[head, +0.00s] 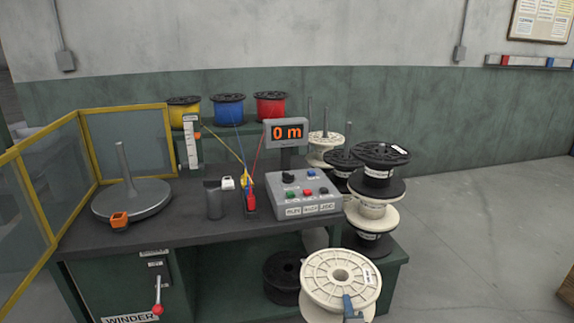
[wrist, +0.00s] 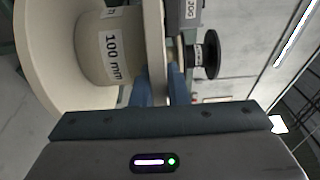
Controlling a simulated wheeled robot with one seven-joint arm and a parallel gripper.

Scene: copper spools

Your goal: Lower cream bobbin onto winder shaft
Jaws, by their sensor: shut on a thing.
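The cream bobbin (head: 318,283) is in the lower middle of the head view, in front of the bench, its round flange and centre hole facing the camera. My gripper (head: 349,307) shows as a small blue finger at the flange's lower right. In the wrist view, my blue fingers (wrist: 160,86) are shut on one flange of the cream bobbin (wrist: 48,45), with a "100 mm" label on its core. The winder shaft (head: 122,160) stands upright and bare on a grey round plate (head: 150,197) at the bench's left, well apart from the bobbin.
A yellow-framed guard (head: 125,108) stands behind and left of the plate. An orange block (head: 119,220) sits at the plate's front edge. A control box (head: 305,195) with a "0 m" display (head: 287,133) is mid-bench. Stacked black and cream spools (head: 376,187) stand right.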

